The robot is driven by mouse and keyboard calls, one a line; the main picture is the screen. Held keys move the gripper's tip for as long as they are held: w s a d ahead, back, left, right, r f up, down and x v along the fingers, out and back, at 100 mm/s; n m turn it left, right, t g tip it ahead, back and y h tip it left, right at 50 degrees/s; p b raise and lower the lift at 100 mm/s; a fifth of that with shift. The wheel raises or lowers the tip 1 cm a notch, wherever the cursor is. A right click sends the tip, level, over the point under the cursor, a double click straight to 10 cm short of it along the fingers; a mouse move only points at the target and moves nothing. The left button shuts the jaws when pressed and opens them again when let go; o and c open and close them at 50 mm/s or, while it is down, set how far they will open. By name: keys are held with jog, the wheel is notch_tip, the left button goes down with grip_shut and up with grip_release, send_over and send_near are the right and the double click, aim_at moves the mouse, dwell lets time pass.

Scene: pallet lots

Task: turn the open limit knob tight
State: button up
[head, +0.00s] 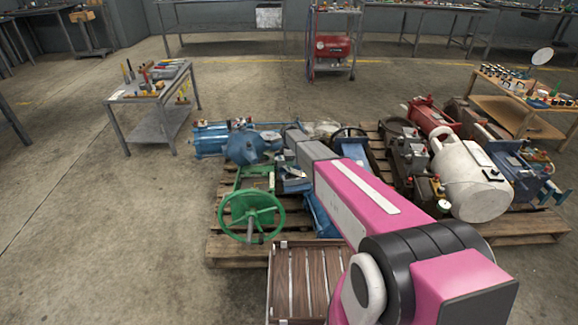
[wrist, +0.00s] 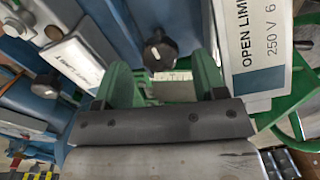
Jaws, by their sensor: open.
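In the wrist view, a black knob (wrist: 160,50) with a pale pointer mark sits on a blue housing, just beyond my fingertips. A white plate reading "OPEN LIM…" and "250 V 6" (wrist: 255,45) stands to its right, cut off by the frame edge. My gripper (wrist: 162,72) is open, its two green fingers apart, with the knob lined up between their tips. No contact with the knob shows. In the head view my pink arm reaches over the pallet; the knob cannot be made out there.
A second black knob (wrist: 45,85) and another label plate (wrist: 73,62) lie left in the wrist view. In the head view, a green handwheel (head: 251,210) stands in front and a white tank (head: 470,178) to the right.

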jog(key=shift+s+f, duration=0.1)
jog(key=shift+f, duration=0.9)
jog(key=c, duration=0.9)
